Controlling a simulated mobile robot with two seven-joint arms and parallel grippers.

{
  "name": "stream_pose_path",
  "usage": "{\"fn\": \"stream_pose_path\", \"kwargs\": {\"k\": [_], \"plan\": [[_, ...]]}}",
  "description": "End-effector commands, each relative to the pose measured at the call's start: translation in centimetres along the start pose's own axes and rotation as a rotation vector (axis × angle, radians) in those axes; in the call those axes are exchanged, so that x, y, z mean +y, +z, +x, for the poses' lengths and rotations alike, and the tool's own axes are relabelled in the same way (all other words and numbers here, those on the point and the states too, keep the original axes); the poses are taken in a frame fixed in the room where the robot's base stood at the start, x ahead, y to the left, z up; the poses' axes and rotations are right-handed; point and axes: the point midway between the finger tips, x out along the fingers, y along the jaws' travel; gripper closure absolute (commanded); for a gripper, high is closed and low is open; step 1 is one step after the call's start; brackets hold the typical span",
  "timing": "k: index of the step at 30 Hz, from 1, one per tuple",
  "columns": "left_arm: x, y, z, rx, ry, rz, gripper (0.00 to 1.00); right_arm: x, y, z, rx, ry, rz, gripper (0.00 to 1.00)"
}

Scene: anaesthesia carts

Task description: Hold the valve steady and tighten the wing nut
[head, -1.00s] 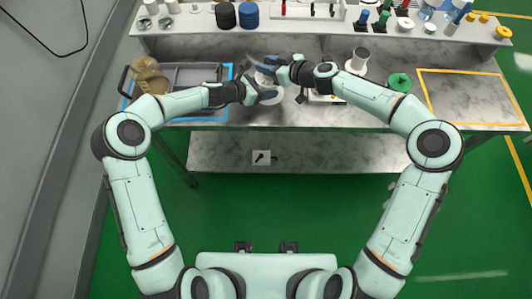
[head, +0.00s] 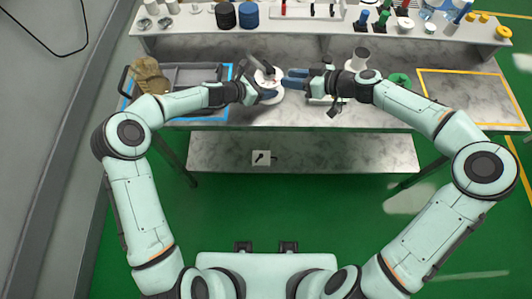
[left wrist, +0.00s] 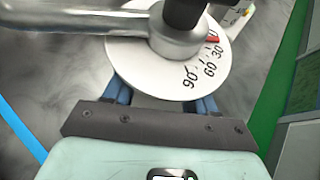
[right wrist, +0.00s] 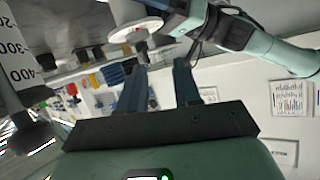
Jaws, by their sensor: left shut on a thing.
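In the left wrist view the dial (left wrist: 165,78) shows degree numbers, a red mark and a grey metal lever (left wrist: 75,20) beneath a black knob (left wrist: 183,12). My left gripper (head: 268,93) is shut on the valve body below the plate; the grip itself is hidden. My right gripper (head: 287,80) is just right of the dial, fingers apart and empty. The dial also shows beyond its fingers in the right wrist view (right wrist: 136,30). I cannot clearly pick out the wing nut.
A grey tray (head: 190,103) in a blue outline and a tan object (head: 150,75) stand at left. A yellow-outlined area (head: 460,95) at right is empty. A crowded shelf runs behind.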

Motion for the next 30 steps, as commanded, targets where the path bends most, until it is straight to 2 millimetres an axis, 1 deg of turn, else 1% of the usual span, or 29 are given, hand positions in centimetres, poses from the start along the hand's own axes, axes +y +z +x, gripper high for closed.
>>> {"fn": "stream_pose_path", "kwargs": {"k": [1,6,15,27,29,30], "plan": [[0.0,0.2,0.0,-0.003,0.000,0.001,0.61,-0.6,0.6,0.7,-0.010,-0.011,0.038,0.67],[0.0,0.2,0.0,-0.003,0.000,0.001,0.61,-2.5,2.6,2.6,-0.044,-0.037,0.180,0.67],[0.0,0.2,0.0,-0.003,0.000,0.001,0.61,-6.2,6.3,5.5,-0.124,-0.071,0.429,0.67],[0.0,0.2,0.0,-0.003,0.000,0.001,0.61,-11.5,11.6,8.3,-0.260,-0.079,0.748,0.67],[0.0,0.2,0.0,-0.003,0.000,0.001,0.61,-12.3,12.5,8.6,-0.282,-0.076,0.794,0.67],[0.0,0.2,0.0,-0.003,0.000,0.001,0.61,-12.3,13.3,8.6,-0.297,-0.064,0.813,0.67]]}}
